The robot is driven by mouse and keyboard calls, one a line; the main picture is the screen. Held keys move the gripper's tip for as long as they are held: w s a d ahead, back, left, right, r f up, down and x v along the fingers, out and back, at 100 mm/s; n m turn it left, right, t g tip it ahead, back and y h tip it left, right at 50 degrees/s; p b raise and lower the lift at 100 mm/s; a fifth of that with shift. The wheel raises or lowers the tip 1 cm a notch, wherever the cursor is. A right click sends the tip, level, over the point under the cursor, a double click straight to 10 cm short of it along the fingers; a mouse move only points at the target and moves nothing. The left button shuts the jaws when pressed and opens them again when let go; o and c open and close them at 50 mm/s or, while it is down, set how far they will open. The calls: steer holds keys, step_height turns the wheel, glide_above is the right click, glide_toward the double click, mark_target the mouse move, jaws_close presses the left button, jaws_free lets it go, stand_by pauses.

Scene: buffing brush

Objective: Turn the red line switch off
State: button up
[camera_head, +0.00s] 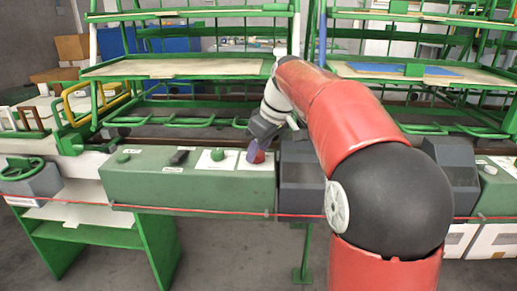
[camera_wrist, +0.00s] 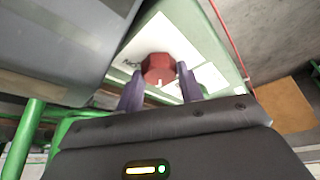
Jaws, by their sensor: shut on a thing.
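The red line switch (camera_wrist: 158,68) is a red knob on a white plate, and it sits between my fingertips in the wrist view. In the head view the red switch (camera_head: 259,157) shows at the right end of the green control box (camera_head: 150,188), partly covered by a finger. My gripper (camera_wrist: 160,82) is shut on the knob, with one purple finger on each side. In the head view my gripper (camera_head: 256,153) reaches down onto the box from above. A short pale mark shows on the knob's lower edge in the wrist view.
A green knob (camera_head: 217,154) and a black switch (camera_head: 179,157) sit left on the same box. A grey housing (camera_head: 302,180) stands close on the right. A red cord (camera_head: 190,210) runs along the front. Green racks (camera_head: 190,68) stand behind.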

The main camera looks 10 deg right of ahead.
steer(key=o, duration=1)
steer(key=shift+r, duration=0.1)
steer(key=v, duration=0.7)
steer(key=shift+d+r, duration=0.15)
steer(key=shift+r, duration=0.15)
steer(key=shift+s, duration=0.15)
